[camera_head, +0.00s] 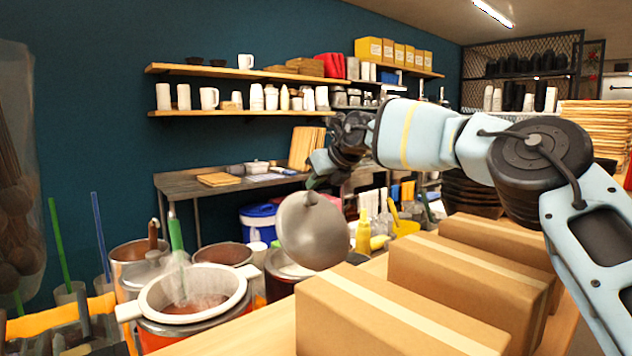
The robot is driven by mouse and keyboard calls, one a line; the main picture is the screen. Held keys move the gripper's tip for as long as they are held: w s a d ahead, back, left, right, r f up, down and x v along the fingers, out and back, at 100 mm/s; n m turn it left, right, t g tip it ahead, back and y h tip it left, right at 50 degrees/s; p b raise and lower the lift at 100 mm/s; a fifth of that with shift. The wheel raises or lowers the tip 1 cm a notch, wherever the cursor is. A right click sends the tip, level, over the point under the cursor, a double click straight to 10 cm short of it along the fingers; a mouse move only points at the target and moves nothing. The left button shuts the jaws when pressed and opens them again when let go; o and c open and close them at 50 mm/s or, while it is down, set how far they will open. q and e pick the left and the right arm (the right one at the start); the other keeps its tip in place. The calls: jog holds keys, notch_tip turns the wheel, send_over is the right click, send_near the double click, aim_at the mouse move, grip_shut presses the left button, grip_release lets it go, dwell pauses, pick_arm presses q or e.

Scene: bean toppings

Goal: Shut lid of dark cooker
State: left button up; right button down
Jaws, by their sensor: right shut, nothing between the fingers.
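A round grey lid (314,232) stands tilted up steeply, its broad face toward me. My left gripper is not in view.
A steaming white-rimmed red pot (150,306) stands at left, with a green-handled ladle (176,236) and other pots behind. Cardboard boxes (385,318) line the counter at right. A metal table (185,184) and wall shelves (225,112) are farther back.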

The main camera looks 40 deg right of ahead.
jog(key=b+v, duration=0.1)
jog(key=v, duration=0.6)
jog(key=shift+s+r, duration=0.25)
jog(key=shift+s, duration=0.1)
